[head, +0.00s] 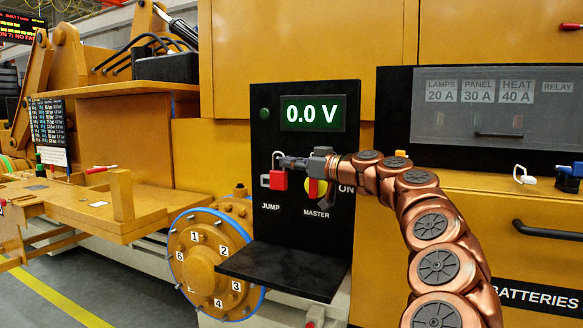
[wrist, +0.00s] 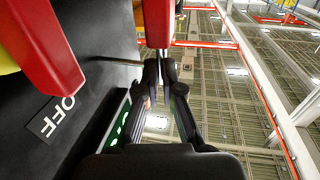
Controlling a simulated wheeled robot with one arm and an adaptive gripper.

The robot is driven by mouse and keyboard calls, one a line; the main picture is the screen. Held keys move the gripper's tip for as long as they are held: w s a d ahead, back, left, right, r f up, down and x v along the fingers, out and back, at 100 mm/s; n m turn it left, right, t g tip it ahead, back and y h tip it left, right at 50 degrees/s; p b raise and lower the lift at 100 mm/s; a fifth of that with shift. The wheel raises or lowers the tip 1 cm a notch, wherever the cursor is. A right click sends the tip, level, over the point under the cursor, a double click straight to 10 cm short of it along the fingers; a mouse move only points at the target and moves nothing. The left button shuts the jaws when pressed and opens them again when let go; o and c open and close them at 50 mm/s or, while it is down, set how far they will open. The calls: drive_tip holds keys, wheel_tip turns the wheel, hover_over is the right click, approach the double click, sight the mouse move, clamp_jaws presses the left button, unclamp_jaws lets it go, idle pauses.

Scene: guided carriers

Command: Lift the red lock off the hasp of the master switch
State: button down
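The red lock (head: 279,180) hangs upright at the left of the master switch, in front of the black panel (head: 300,100). Its pale shackle shows above its body. My gripper (head: 284,161) points left and its fingers are closed at the shackle. In the wrist view the fingertips (wrist: 160,70) are nearly together, with the red lock body (wrist: 156,22) right at them. A thin grey rod runs from the panel toward the fingertips; I cannot tell whether the shackle is around it. The master switch (head: 317,188) has a yellow base and red handle, large in the wrist view (wrist: 40,45).
The display (head: 313,113) reads 0.0 V. A black shelf (head: 285,270) juts out below the panel. A grey-windowed fuse box (head: 493,108) is at the right. A white-shackled item (head: 524,175) sits on the ledge below. A numbered orange wheel (head: 210,262) stands at the lower left.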

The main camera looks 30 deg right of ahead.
drive_tip(key=shift+s+a+r+b, duration=0.1)
drive_tip(key=shift+s+a+b, duration=0.35)
drive_tip(key=shift+a+b, duration=0.25)
drive_tip(key=shift+s+a+b, duration=0.5)
drive_tip(key=shift+a+b, duration=0.05)
drive_tip(key=shift+a, duration=0.25)
drive_tip(key=shift+s+a+r+b, duration=0.1)
drive_tip(key=shift+s+a+b, duration=0.35)
drive_tip(key=shift+a+b, duration=0.25)
drive_tip(key=shift+a, duration=0.1)
